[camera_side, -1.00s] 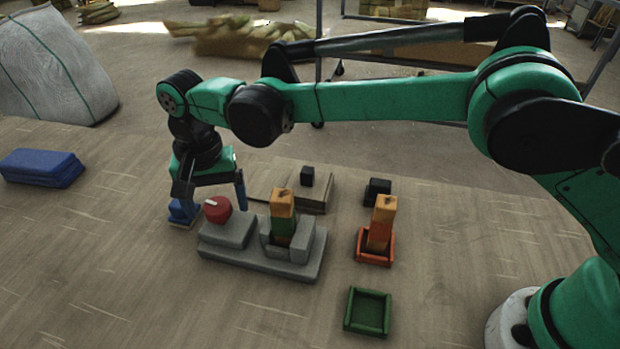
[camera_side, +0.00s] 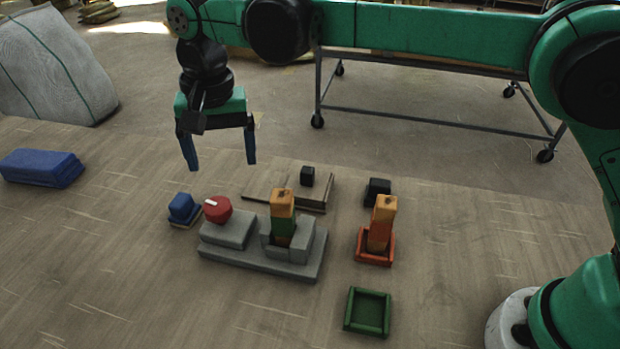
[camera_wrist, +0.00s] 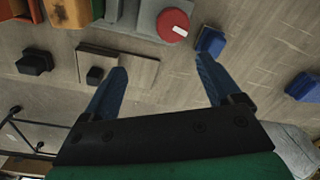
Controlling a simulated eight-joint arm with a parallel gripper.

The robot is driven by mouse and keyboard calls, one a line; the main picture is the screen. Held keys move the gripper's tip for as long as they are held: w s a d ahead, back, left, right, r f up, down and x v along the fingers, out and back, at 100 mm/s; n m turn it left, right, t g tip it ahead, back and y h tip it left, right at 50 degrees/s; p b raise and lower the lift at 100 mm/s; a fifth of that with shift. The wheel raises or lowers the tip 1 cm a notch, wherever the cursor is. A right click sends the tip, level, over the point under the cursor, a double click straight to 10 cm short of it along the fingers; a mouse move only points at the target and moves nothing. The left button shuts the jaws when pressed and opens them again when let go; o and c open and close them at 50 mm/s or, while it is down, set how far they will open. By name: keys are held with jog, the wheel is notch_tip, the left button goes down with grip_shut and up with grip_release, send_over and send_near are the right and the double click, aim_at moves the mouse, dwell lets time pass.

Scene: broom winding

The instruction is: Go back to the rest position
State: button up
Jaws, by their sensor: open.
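My gripper (camera_side: 218,164) is open and empty, raised above the table with its two blue fingers pointing down. It also shows in the wrist view (camera_wrist: 160,85), with the fingers spread wide and nothing between them. In the side view it hangs above and behind a small blue block (camera_side: 182,208) on a thin base. A red knob (camera_side: 217,210) with a white mark sits on the grey fixture (camera_side: 228,234). In the fixture's holder stands a stack with an orange top (camera_side: 282,199) and a green lower part.
An orange-red stack (camera_side: 380,230) stands in a red tray (camera_side: 362,246). An empty green tray (camera_side: 368,291) is in front. Black blocks (camera_side: 307,176) (camera_side: 377,188) stand behind. A wheeled metal frame (camera_side: 430,112) stands behind the table.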

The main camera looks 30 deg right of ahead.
jog(key=s+d+r+n+t, duration=0.1)
jog(key=s+d+r+t, duration=0.15)
jog(key=d, duration=0.55)
jog(key=s+d+r+n+t, duration=0.1)
jog(key=s+d+r, duration=0.15)
jog(key=d, duration=0.45)
jog(key=s+d+f+n+t, duration=0.1)
jog(key=s+d+f+t, duration=0.2)
jog(key=s+d, duration=0.4)
jog(key=shift+s+d+f+n, duration=0.3)
jog(key=shift+s+d+f, duration=0.1)
jog(key=shift+d+f, duration=0.6)
